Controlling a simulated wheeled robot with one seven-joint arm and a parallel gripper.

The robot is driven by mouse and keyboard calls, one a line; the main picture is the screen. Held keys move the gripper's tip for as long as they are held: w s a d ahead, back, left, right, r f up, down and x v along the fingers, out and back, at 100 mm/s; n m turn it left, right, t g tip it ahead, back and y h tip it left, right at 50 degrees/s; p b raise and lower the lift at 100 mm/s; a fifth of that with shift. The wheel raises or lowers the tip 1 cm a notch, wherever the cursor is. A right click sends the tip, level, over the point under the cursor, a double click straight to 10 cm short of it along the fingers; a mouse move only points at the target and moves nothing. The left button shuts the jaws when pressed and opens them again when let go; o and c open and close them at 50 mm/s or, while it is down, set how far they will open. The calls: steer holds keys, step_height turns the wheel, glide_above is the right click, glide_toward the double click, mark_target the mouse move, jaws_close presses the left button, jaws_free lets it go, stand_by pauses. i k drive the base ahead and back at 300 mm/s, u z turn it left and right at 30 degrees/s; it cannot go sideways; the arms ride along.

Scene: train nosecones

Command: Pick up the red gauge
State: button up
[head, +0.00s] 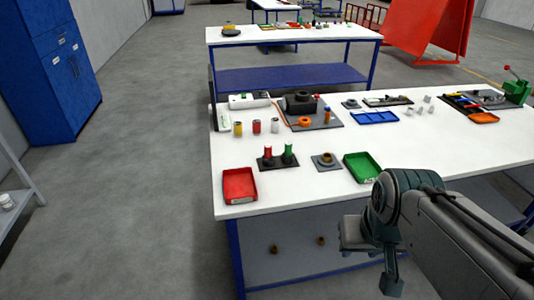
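The red gauge (267,152) appears to be the small upright red-topped cylinder on a dark stand (279,163) near the front of the white table. A green-topped cylinder (288,151) stands beside it on the same stand. My gripper (388,272) is at the lower right, in front of the table's near edge, apart from the gauge and to its right. It hangs downward. Its fingers are too unclear to tell open from shut, and I see nothing held.
A red tray (240,186) lies left of the stand; a dark block with a ring (325,161) and a green tray (361,167) lie right. Yellow, red and white-labelled cylinders (257,127) stand behind. The white tabletop (300,195) is bare along its front edge.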

mark_target(267, 148)
steer(key=u, duration=0.45)
steer(key=i, duration=1.1)
steer(key=u, duration=0.05)
